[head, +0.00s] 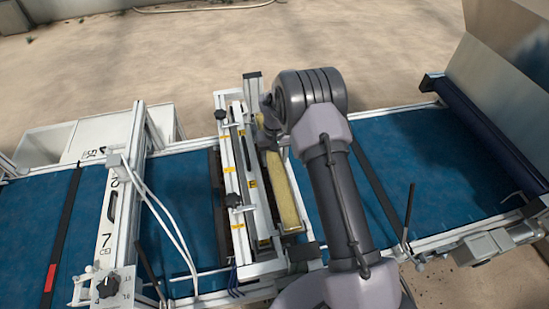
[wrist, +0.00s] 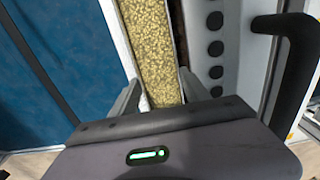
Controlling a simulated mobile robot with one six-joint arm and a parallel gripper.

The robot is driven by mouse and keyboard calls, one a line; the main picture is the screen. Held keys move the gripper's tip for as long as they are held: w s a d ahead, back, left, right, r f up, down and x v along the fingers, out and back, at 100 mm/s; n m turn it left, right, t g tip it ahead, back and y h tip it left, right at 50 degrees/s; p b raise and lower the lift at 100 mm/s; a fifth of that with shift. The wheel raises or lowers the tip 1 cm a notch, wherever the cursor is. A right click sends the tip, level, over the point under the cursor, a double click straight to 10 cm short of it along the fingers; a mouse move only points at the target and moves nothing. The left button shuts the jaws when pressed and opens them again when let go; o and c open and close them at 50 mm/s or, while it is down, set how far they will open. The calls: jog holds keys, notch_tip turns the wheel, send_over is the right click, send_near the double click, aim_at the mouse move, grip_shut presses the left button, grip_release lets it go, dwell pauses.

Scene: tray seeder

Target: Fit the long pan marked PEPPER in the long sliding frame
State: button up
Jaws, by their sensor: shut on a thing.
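A long narrow pan (head: 284,195) full of yellowish grains lies lengthwise along the white sliding frame (head: 240,165) over the belt. No PEPPER lettering can be read on it. My gripper (head: 270,130) is at the pan's far end in the head view, partly hidden by my arm. In the wrist view the pan (wrist: 155,50) runs between the two fingers of my gripper (wrist: 163,95), which are shut on it. The pan is at the frame's right side; I cannot tell whether it sits down in the frame or just above it.
A blue belt (head: 420,165) runs left to right beneath the frame. A white crossbar with a dial (head: 108,284) and cables stands left. A metal hopper (head: 500,60) and dark roller (head: 470,135) are at the right. A black curved handle (wrist: 295,60) is close by in the wrist view.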

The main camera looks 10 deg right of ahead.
jog(key=o, duration=1.5)
jog(key=shift+c, duration=0.2)
